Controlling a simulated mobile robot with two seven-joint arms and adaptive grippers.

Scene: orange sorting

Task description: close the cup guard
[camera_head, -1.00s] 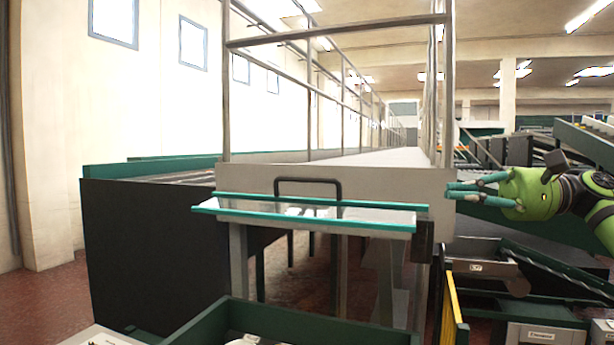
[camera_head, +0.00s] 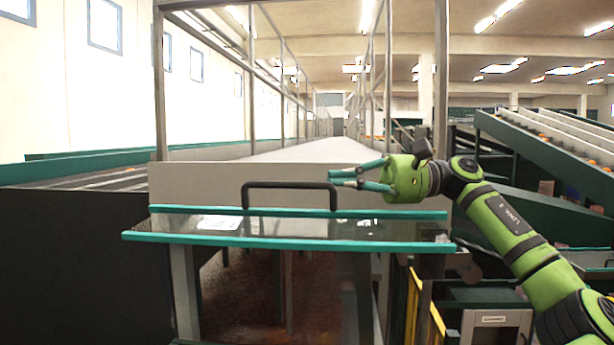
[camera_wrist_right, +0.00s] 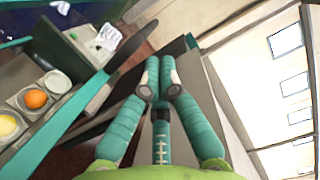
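A clear panel with teal edges (camera_head: 290,241), which I take for the cup guard, lies nearly level in front of the white conveyor end. A black U-shaped handle (camera_head: 290,185) stands up behind it. My right gripper (camera_head: 334,178) reaches in from the right, its teal fingers pointing left by the handle's right end. Contact with the handle cannot be told. In the right wrist view the gripper's fingers (camera_wrist_right: 160,78) converge, with nothing visible between them. How far they are closed is unclear. My left gripper is not in view.
Cups, one holding an orange (camera_wrist_right: 36,98), sit at the left of the right wrist view. A long white conveyor (camera_head: 300,153) runs back between metal rails. Green sloped conveyors (camera_head: 540,150) stand at the right. A yellow strip (camera_head: 412,310) stands below the panel's right end.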

